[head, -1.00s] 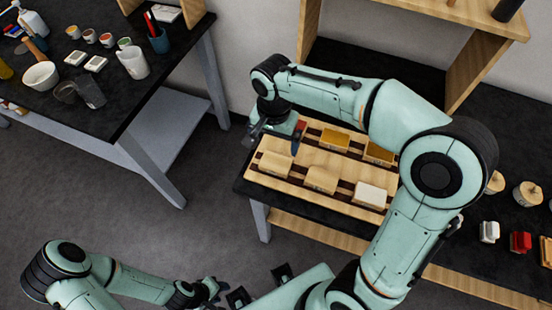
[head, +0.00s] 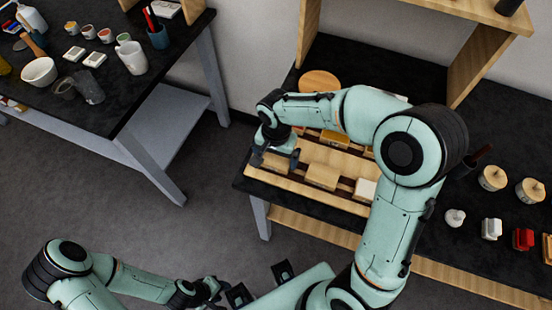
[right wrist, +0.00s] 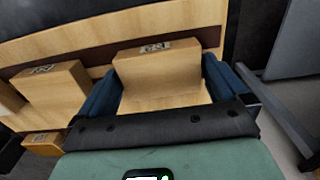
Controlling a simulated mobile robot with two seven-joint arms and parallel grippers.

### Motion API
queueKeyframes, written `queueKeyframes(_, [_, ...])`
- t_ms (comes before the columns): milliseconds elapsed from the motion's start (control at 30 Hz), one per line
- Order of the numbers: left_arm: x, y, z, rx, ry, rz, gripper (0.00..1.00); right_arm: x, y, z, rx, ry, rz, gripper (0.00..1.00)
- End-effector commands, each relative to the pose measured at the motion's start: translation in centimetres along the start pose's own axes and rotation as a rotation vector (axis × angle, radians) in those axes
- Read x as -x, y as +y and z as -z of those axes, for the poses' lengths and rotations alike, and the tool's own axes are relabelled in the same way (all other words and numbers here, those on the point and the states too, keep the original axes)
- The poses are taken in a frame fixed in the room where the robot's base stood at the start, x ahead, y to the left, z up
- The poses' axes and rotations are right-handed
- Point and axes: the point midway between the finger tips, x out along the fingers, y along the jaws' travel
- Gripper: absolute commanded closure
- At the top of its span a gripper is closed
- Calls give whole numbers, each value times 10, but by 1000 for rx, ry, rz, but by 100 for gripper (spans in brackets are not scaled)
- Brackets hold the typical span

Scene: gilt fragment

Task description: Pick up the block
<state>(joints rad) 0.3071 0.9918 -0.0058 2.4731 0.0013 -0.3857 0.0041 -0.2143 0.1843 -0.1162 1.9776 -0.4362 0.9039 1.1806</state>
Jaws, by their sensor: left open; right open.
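A tan wooden block (head: 274,163) sits at the front left of the light wooden rack (head: 330,158). My right gripper (head: 276,157) is open, pointing down over this block. In the right wrist view the block (right wrist: 158,72), with a small pale label on its upper edge, lies between the two blue fingers (right wrist: 160,88) of that gripper. I cannot tell whether the fingers touch it. My left gripper (head: 213,288) is open and empty at the bottom, far from the rack.
Another tan block (head: 322,176) and a whitish block (head: 365,189) stand to the right in the same row. Yellow-fronted blocks (head: 335,138) sit behind, partly hidden by my right arm. Jars (head: 492,178) and small pieces stand on the dark table at right.

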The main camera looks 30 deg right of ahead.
Motion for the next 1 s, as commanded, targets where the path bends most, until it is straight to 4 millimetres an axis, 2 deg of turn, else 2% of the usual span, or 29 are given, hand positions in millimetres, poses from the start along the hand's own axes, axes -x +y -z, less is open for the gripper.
queueKeyframes(33, [0,0,0,0,0,0,57,0,0,0,0,0,0,0])
queueKeyframes(67, [0,0,0,0,0,0,57,0,0,0,0,0,0,6])
queueKeyframes(100, [0,0,0,0,0,0,57,0,0,0,0,0,0,20])
queueKeyframes(167, [0,0,0,0,0,0,57,0,0,0,0,0,0,39])
queueKeyframes(467, [0,0,0,0,0,0,57,2,0,0,0,0,1,40])
queueKeyframes(667, [2,1,1,0,1,0,57,14,-1,0,0,2,3,40])
queueKeyframes(867, [8,4,2,-2,4,-1,57,53,-2,1,0,4,7,40])
queueKeyframes(1000, [14,7,5,-3,8,-3,57,94,-2,1,0,5,8,40])
